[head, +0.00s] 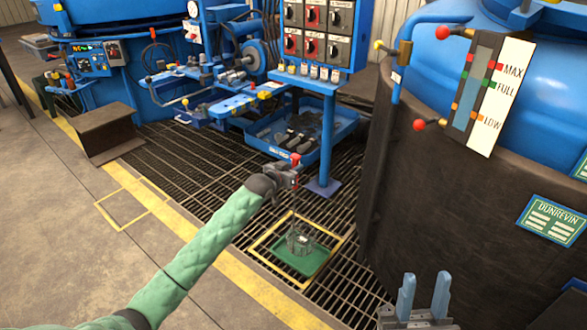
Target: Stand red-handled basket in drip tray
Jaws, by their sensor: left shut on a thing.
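My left gripper (287,174) is shut on the upper end of the red-handled basket, at its red handle (296,159). The basket's grey wire body (299,240) hangs upright below the gripper, in line with the green drip tray (311,264). The tray lies on the floor grating inside a yellow square outline. I cannot tell whether the basket's bottom touches the tray. My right gripper (424,294) is at the bottom right, with its two fingers apart and nothing between them.
A large dark-clad tank with a blue top (400,180) stands close on the right, with a level gauge (478,95). Behind the basket are a blue post stand (326,140) and a blue bin (345,122) of dark parts. Open floor lies to the left.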

